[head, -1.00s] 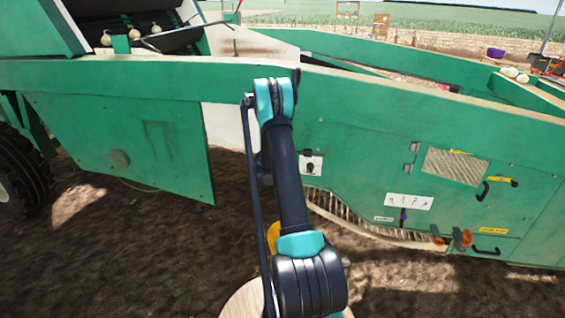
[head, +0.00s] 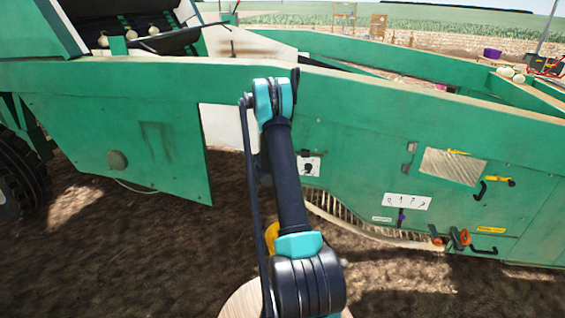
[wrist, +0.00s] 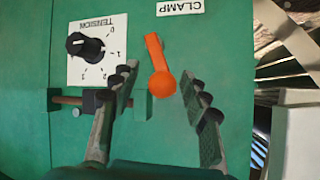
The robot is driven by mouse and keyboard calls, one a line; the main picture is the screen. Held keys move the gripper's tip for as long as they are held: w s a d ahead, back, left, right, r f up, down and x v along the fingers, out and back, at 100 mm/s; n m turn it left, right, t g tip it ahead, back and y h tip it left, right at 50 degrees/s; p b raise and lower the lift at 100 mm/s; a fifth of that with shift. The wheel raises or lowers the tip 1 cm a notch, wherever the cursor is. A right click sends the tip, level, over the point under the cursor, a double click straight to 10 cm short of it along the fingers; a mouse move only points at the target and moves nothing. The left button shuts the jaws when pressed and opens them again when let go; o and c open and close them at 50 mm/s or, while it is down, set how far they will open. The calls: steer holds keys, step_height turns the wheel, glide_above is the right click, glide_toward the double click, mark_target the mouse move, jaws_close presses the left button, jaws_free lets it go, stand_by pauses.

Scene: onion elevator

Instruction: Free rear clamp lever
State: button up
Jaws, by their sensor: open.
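In the wrist view, an orange lever (wrist: 157,66) is mounted on a green panel (wrist: 215,38), its round end lower in the picture and its arm pointing up. A white label reading CLAMP, upside down (wrist: 180,7), sits just above it. My gripper (wrist: 158,72) is open, with one finger on each side of the lever; gaps show between lever and fingers. In the head view my gripper is hidden, and I cannot make out this lever there.
In the wrist view, a black TENSION dial (wrist: 85,46) and a threaded rod with green block (wrist: 140,106) lie left of the lever. Slatted parts (wrist: 290,50) lie right. The green machine's side (head: 365,145) spans the head view, with bare soil (head: 120,260) in front.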

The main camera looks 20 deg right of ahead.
steer(key=shift+s+a, duration=0.1)
steer(key=v, duration=1.1)
steer(key=shift+s+a+r, duration=0.2)
steer(key=shift+s+r, duration=0.05)
steer(key=s+a+r+n+g+y, duration=0.1)
steer(key=s+a+r+n+y, duration=0.3)
steer(key=s, duration=0.6)
steer(key=s+a+r+n+g, duration=0.1)
steer(key=s+a+r, duration=0.1)
steer(key=s+a, duration=0.6)
steer(key=s+a+r+n+g+y, duration=0.1)
steer(key=s+a+r+n+y, duration=0.15)
steer(key=s, duration=0.95)
steer(key=s+a+f+n+y, duration=0.1)
steer(key=s+a+n, duration=0.1)
steer(key=s, duration=0.4)
steer(key=s+a+n+y, duration=0.1)
steer(key=s+a+n, duration=0.1)
steer(key=s+a, duration=0.2)
steer(key=shift+s+a+f+g, duration=0.3)
steer(key=shift+s+f+g, duration=0.1)
steer(key=shift+s, duration=0.85)
